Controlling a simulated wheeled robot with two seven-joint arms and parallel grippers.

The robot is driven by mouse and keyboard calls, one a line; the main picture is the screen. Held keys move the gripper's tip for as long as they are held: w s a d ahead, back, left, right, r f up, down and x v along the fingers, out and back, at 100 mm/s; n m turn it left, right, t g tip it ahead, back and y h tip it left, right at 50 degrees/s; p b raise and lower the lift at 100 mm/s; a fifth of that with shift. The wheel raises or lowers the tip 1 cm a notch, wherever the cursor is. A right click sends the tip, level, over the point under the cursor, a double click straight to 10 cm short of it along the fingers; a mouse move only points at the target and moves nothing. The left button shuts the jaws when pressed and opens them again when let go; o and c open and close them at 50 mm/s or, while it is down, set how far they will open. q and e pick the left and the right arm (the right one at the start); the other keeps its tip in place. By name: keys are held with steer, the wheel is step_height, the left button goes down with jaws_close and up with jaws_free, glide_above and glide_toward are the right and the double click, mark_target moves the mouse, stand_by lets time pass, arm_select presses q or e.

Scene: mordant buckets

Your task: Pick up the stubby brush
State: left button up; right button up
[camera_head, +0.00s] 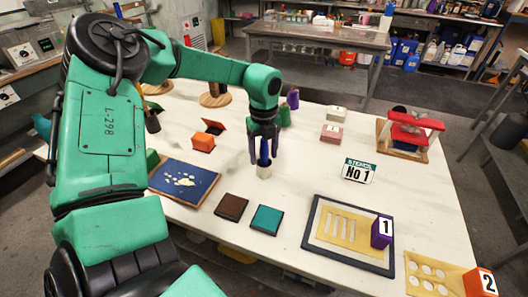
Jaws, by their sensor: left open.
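My left gripper (264,158) points down over the white table (310,170) near its middle. Below the handle is a short pale block-like part (264,171), standing on the table. This looks like the stubby brush, though I cannot tell whether the pale part is its bristles or a small holder. The gripper hides the top of the handle, and I cannot tell whether the fingers touch it. My right gripper is not in view.
A brown pad (231,207) and a teal pad (266,220) lie in front. An orange box (203,142) and blue board (175,189) lie left. A framed stencil (311,235) with a purple block (381,232), a sign (359,171) and a red press (410,128) are right.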

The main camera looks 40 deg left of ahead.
arm_select(q)
steer(key=shift+d, duration=0.1)
jaws_close()
steer(key=shift+r, duration=0.1)
